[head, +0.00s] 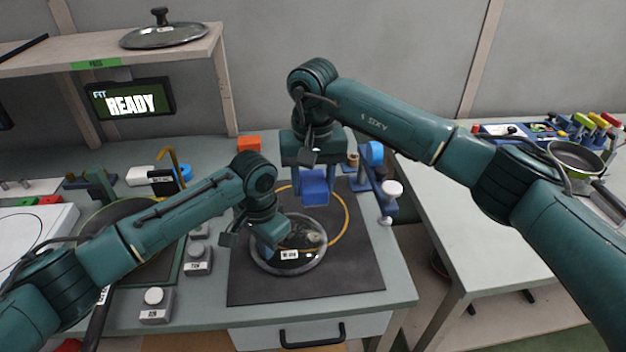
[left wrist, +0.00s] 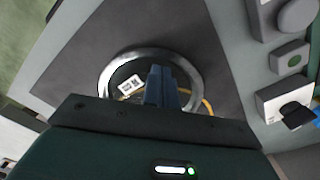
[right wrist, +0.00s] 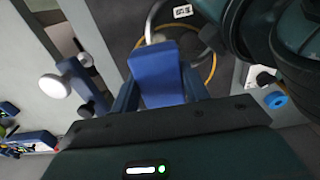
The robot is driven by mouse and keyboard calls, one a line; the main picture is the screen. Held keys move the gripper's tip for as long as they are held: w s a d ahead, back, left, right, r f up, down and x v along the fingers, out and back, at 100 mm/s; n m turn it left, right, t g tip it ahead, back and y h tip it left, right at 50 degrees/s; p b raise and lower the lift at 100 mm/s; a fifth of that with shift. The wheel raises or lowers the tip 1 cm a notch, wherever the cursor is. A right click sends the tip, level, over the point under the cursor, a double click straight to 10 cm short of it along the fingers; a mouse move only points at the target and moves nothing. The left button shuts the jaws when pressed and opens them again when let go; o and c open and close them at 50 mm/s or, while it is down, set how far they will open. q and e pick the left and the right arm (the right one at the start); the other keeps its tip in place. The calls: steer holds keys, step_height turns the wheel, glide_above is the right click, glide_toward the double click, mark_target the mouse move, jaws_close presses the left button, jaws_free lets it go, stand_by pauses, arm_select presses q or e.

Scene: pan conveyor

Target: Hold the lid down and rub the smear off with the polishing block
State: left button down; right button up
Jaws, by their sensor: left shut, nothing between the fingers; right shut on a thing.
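The round lid (head: 322,256), dark glass with a metal rim, lies on the black mat (head: 350,278). It bears a white label (head: 289,254) and a pale brownish smear (head: 310,237) on its right side. My left gripper (head: 268,236) points down at the lid's left part with blue fingers shut and empty. The fingers also show over the lid in the left wrist view (left wrist: 161,88); whether they touch it I cannot tell. My right gripper (right wrist: 160,85) is shut on the blue polishing block (head: 315,186), held behind the lid and apart from it.
A yellow ring (head: 347,222) marks the mat behind the lid. A blue stand with white knobs (head: 391,189) is close right of the block. Grey button boxes (head: 198,260) and a pan (head: 115,220) lie left. A screen (head: 130,100) reads READY. The mat's front is clear.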

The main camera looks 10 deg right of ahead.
stand_by(0.4)
steer(key=s+d+f+y, duration=0.2)
steer(key=d+f+y, duration=0.1)
steer(key=f, duration=0.2)
glide_above(315, 246)
steer(key=d, duration=0.1)
steer(key=shift+w+d+f, duration=0.1)
steer(key=shift+w+f, duration=0.05)
steer(key=shift+f, duration=1.25)
steer(key=shift+w+d+f, duration=0.1)
steer(key=shift+f, duration=1.25)
steer(key=shift+x, duration=1.15)
steer(key=shift+w, duration=0.1)
steer(key=shift+w+r, duration=0.15)
steer(key=shift+w, duration=1.8)
steer(key=shift+s+f, duration=0.25)
steer(key=shift+s, duration=0.9)
steer(key=shift+s+f, duration=0.25)
steer(key=shift+s, duration=0.85)
steer(key=shift+c, duration=0.4)
